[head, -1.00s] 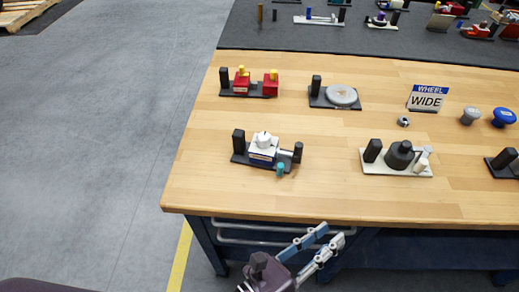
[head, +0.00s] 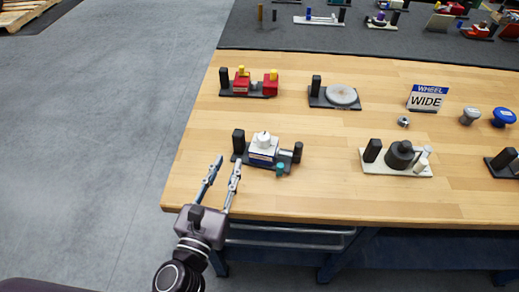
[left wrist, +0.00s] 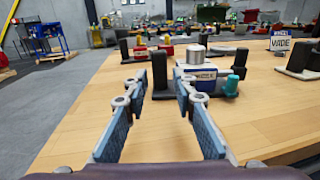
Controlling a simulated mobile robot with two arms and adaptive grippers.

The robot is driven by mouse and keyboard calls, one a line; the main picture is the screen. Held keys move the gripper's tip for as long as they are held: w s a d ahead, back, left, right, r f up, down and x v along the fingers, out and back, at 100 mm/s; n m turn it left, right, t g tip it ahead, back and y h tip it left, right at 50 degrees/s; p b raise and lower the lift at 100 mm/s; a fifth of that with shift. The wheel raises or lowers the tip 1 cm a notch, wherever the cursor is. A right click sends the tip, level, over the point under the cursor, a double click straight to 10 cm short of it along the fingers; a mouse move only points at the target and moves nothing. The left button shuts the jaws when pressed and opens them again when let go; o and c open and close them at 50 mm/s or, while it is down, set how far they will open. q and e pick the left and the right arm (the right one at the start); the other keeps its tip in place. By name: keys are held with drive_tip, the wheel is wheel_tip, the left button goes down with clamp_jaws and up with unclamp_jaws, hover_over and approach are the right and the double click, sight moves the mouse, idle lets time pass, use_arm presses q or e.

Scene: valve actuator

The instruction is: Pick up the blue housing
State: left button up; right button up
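The blue housing (head: 263,158), a blue block with a white upper part and a label, sits on a dark base with black posts near the table's front left. In the left wrist view the blue housing (left wrist: 207,84) is ahead, right of centre, beyond the fingers. My left gripper (head: 227,166) is open and empty over the table's front left edge, left of and nearer than the housing. The left wrist view shows its fingers spread (left wrist: 158,80), apart from the housing. My right gripper is not in view.
A teal knob (head: 280,168) stands close in front of the housing. A red fixture (head: 242,86), a grey disc fixture (head: 342,96) and a dark round part on a white plate (head: 399,155) stand around. Bare wood (head: 320,200) lies in front.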

sight(237, 141)
use_arm(q)
drive_tip(key=w, duration=0.4)
drive_tip(key=shift+w+d, duration=0.35)
drive_tip(key=shift+d, duration=0.05)
drive_tip(key=shift+w+d+r, duration=0.1)
drive_tip(key=shift+w+d, duration=0.05)
drive_tip(key=shift+w, duration=0.75)
drive_tip(key=shift+w+d+r, duration=0.1)
drive_tip(key=shift+w+d, duration=0.05)
drive_tip(key=shift+w, duration=0.7)
drive_tip(key=shift+w+d, duration=0.15)
drive_tip(key=shift+w, duration=0.75)
drive_tip(key=shift+c, duration=0.4)
clamp_jaws()
drive_tip(key=shift+r, duration=0.1)
